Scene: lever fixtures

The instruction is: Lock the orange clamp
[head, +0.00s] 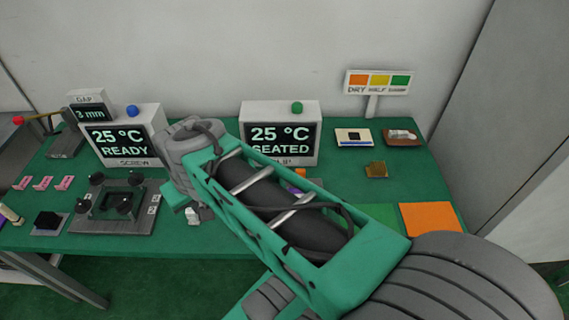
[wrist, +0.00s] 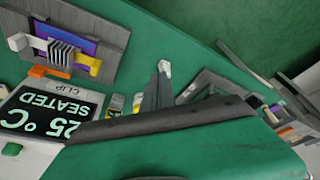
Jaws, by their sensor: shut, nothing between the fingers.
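The orange clamp (wrist: 48,72) shows in the wrist view as a short orange bar at the edge of a grey board (wrist: 105,25), beside a finned grey block on a purple base (wrist: 66,50). In the head view only a small orange bit (head: 300,172) shows behind my arm. Whether the clamp is latched I cannot tell. A yellow piece (wrist: 88,64) and a white piece (wrist: 17,42) sit at the block's ends. My gripper (wrist: 164,69) is shut and empty, well apart from the clamp. Its pale tip also shows in the head view (head: 193,213), left of my arm.
The "SEATED" display (head: 280,135) stands behind the clamp fixture. A second fixture with black knobs (head: 112,205) and the "READY" display (head: 122,135) are at left. A sign (head: 378,82), small trays and an orange square (head: 430,218) are at right.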

